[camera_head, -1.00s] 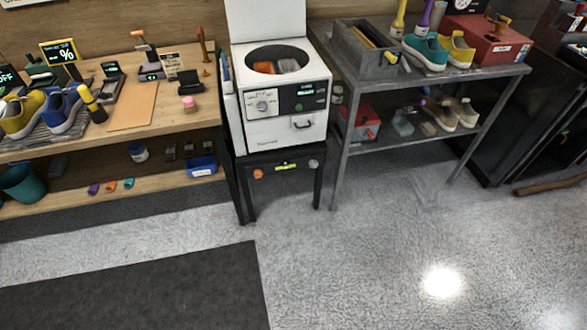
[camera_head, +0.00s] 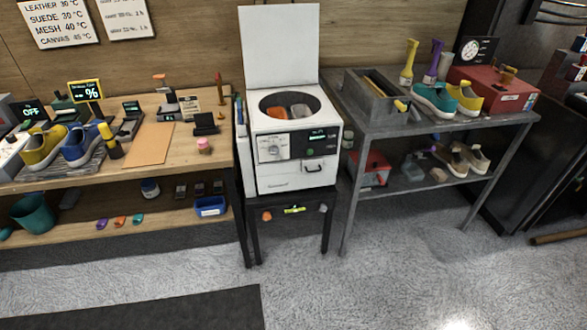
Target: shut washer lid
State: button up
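The white washer (camera_head: 292,150) stands on a small black stand between the wooden bench and the grey metal table. Its white lid (camera_head: 279,47) is open, standing upright at the back of the top. The round drum opening (camera_head: 286,109) faces up, and orange and pale items show inside it. The front has a dial, a green-lit display and a drawer with a dark handle. My gripper is not in view.
The wooden bench (camera_head: 150,166) at left holds shoes, a brown board and small tools. The grey metal table (camera_head: 380,124) at right holds a grey tool bin (camera_head: 374,97), teal-yellow shoes and a red box (camera_head: 497,93). The floor (camera_head: 390,280) in front is clear, with a dark mat (camera_head: 180,311) at lower left.

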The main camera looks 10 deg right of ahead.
aim_at(280, 43)
jog(key=i+l, duration=0.1)
jog(key=i, duration=1.05)
jog(key=i+l, duration=0.1)
jog(key=i, duration=1.1)
jog(key=i+j, duration=0.15)
jog(key=j, duration=0.15)
jog(key=i+j, duration=0.15)
jog(key=j, duration=0.2)
jog(key=i+j, duration=0.1)
jog(key=j, duration=0.4)
jog(key=i+j, duration=0.1)
jog(key=j, duration=0.35)
jog(key=i+z, duration=0.05)
